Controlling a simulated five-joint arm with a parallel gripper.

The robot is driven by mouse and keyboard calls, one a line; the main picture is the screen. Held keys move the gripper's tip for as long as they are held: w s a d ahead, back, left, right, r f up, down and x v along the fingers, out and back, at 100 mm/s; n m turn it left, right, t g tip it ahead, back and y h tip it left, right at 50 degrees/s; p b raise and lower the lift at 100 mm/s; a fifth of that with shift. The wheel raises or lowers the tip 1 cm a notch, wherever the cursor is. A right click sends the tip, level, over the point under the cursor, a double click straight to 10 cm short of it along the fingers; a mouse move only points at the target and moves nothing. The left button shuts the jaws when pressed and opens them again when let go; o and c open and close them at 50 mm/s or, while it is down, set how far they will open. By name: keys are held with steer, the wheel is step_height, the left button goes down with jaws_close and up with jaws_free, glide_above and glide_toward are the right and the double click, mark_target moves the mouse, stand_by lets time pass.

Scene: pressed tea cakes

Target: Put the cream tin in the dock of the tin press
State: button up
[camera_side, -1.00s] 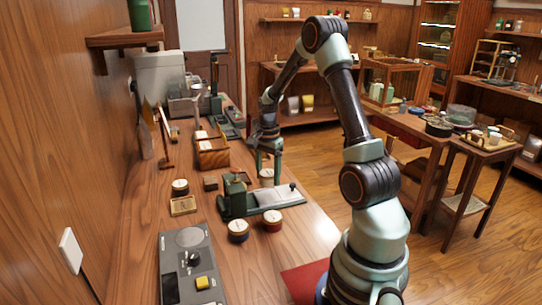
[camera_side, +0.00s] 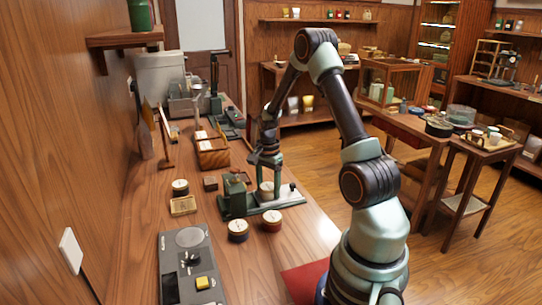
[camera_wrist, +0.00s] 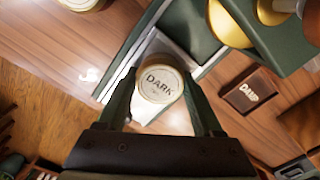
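The cream tin (camera_side: 266,188) is pale, with a round lid printed "DARK"; its lid faces the camera in the wrist view (camera_wrist: 159,82). My gripper (camera_side: 266,178) has one finger on each side of it, and in the wrist view the fingertips (camera_wrist: 159,76) touch its sides. The tin press (camera_side: 234,200) is dark green with a grey metal plate (camera_side: 284,194); its plate and green frame (camera_wrist: 185,22) show beyond the tin in the wrist view. The tin is over the press's plate, upright. I cannot tell whether it touches the plate.
Another tin (camera_side: 180,187) and a shallow wooden tray (camera_side: 183,206) lie left. A small dark block (camera_side: 210,183) sits behind the press. A grey control panel (camera_side: 187,270) is at the near left.

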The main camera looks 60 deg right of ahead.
mark_target(268, 186)
steer(key=o, duration=0.3)
steer(key=shift+f, duration=0.3)
step_height(268, 186, up, 12)
steer(key=w+a+r+n+t+h, duration=0.1)
steer(key=a+r+n, duration=0.35)
steer(key=a, duration=0.25)
steer(key=a+r+n+t, duration=0.1)
steer(key=a+r+n, duration=0.35)
steer(key=a, duration=0.25)
steer(key=s+a+r+n+t, duration=0.1)
steer(key=s+a+n, duration=0.1)
steer(key=a+n, duration=0.3)
steer(key=s+a+r+n+t+y, duration=0.1)
steer(key=s+a+n+t, duration=0.1)
steer(key=a+n, duration=0.4)
steer(key=shift+s+a+r+t, duration=0.3)
steer(key=shift+s+a, duration=0.4)
steer(key=shift+a, duration=0.45)
